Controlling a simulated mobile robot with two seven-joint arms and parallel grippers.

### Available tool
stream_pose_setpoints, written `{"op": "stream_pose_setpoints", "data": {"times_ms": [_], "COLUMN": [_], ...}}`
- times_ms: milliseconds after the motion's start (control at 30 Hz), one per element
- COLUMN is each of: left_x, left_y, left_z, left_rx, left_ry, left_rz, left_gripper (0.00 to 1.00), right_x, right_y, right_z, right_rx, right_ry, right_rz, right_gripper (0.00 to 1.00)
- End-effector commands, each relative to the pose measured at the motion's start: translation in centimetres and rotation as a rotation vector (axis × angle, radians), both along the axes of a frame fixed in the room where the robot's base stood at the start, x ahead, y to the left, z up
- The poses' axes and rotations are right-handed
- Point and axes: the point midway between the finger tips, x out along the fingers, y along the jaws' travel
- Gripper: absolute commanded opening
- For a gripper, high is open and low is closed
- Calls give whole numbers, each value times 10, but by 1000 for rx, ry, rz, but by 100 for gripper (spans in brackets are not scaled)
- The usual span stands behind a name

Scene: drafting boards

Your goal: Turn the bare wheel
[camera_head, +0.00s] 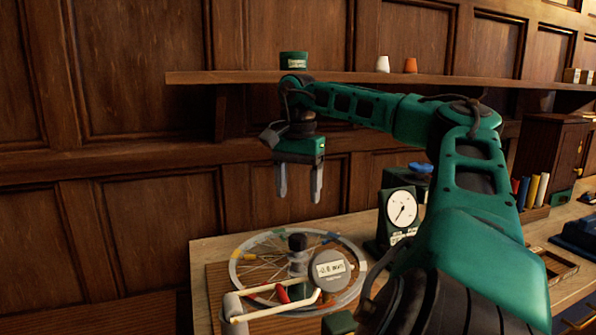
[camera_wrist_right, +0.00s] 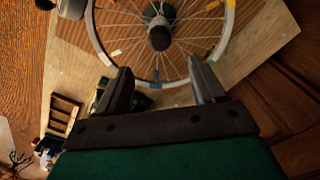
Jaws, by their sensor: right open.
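The bare wheel (camera_head: 235,262), a spoked rim without a tyre, lies flat on the table in the head view. It has a dark upright hub (camera_head: 298,243) and coloured tabs on its rim. In the right wrist view its rim (camera_wrist_right: 231,22) and hub (camera_wrist_right: 159,37) fill the top middle. My right gripper (camera_head: 298,196) is open and empty, pointing down above the wheel's far side, apart from it. In the right wrist view its two fingers (camera_wrist_right: 160,75) appear on either side of the near rim. My left gripper is not in view.
A dial instrument (camera_head: 402,210) stands to the right.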

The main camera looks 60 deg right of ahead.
Motion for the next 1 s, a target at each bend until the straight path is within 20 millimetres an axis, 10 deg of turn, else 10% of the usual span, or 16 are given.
{"op": "stream_pose_setpoints", "data": {"times_ms": [1000], "left_x": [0], "left_y": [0], "left_z": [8], "left_rx": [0], "left_ry": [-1], "left_rz": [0], "left_gripper": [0], "right_x": [0], "right_y": [0], "right_z": [26], "right_rx": [0], "right_ry": [0], "right_rz": [1], "right_gripper": [69]}}
